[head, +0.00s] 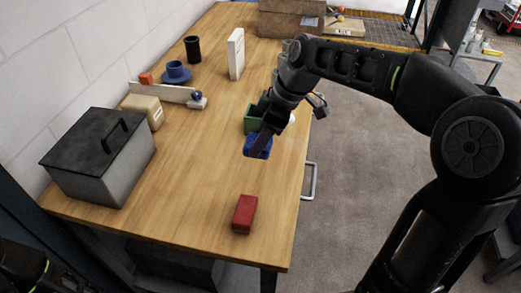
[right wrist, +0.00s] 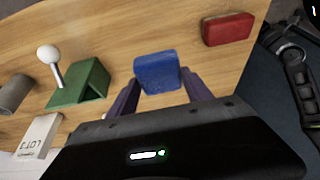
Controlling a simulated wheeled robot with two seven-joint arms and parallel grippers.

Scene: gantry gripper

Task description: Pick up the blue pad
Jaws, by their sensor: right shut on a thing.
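The blue pad (head: 258,147) is a small blue block, and it also shows in the right wrist view (right wrist: 157,73). My right gripper (right wrist: 160,86) is shut on the blue pad, with one dark finger on each side of it. In the head view the right gripper (head: 261,138) reaches over the right part of the table, and its fingers partly cover the pad. I cannot tell how far the pad is above the table. At the lower left of the head view a dark part of my left arm shows, but its fingers do not.
A red block (head: 245,214) lies near the table's front edge. A green block (head: 252,119) stands just behind the pad. A grey lidded box (head: 92,175) stands at the left. The wooden table (head: 190,205) is clear between the box and the red block.

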